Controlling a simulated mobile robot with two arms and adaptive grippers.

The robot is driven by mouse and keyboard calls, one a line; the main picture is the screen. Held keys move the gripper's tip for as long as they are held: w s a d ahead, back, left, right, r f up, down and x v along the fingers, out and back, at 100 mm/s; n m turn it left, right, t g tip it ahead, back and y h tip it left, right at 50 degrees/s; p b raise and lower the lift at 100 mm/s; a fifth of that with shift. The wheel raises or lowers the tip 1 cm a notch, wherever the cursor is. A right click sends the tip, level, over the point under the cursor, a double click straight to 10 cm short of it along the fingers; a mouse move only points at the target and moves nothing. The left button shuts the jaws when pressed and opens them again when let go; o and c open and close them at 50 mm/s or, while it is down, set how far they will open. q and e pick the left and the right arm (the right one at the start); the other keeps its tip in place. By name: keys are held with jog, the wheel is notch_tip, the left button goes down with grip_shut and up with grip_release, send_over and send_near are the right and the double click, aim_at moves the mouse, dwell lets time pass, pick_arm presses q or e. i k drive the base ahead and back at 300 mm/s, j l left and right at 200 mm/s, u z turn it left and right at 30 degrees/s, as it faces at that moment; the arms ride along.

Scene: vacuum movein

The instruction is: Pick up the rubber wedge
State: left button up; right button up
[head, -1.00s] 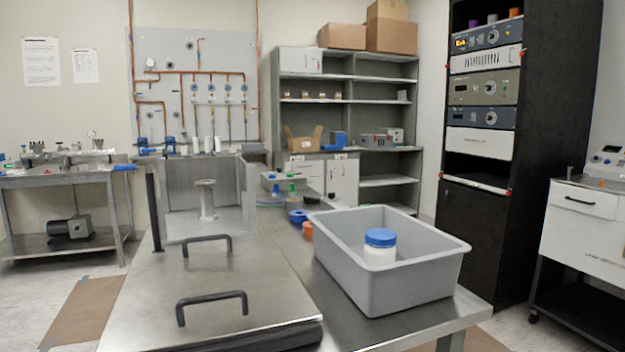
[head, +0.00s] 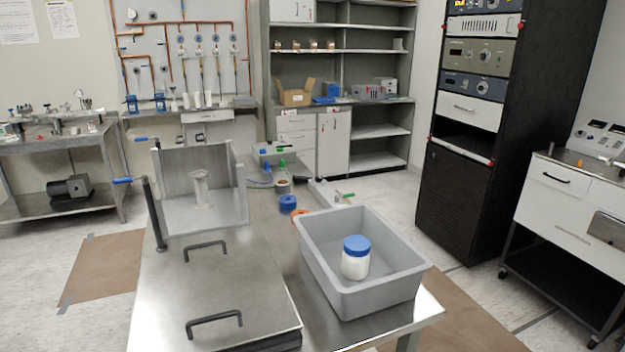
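I cannot make out a rubber wedge anywhere in the head view. It may be hidden or too small to tell. Neither of my grippers shows in this view. The steel table (head: 270,245) in front of me holds a grey bin (head: 318,270) at its right. A white jar with a blue lid (head: 355,257) stands upright inside the bin.
A flat steel lid with two black handles (head: 220,285) lies at the table's front left. Behind it stands an open metal box (head: 237,200) with a pedestal inside. A blue roll (head: 287,204) lies behind the bin. A black rack (head: 461,190) and white cart (head: 565,230) stand right.

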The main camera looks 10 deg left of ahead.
aim_at(296, 178)
jog(key=i+l+z, duration=0.4)
jog(key=l, duration=0.3)
jog(key=i+l+z, duration=0.3)
jog(key=l+z, duration=0.15)
jog(key=l, duration=0.2)
jog(key=i+l+z, duration=0.4)
jog(key=i+l+u, duration=0.15)
jog(key=i, duration=0.25)
jog(key=i+l+u, duration=0.1)
jog(key=i, duration=0.35)
jog(key=i+l+u, duration=0.15)
jog(key=i, duration=0.25)
jog(key=i+j+u, duration=0.3)
jog(key=i+u, duration=0.15)
jog(key=i+j+u, duration=0.1)
jog(key=i+u, duration=0.35)
jog(key=i+l+u, duration=0.1)
jog(key=i+u, duration=0.35)
jog(key=i+l+u, duration=0.3)
jog(key=i+u, duration=0.15)
jog(key=i, duration=0.15)
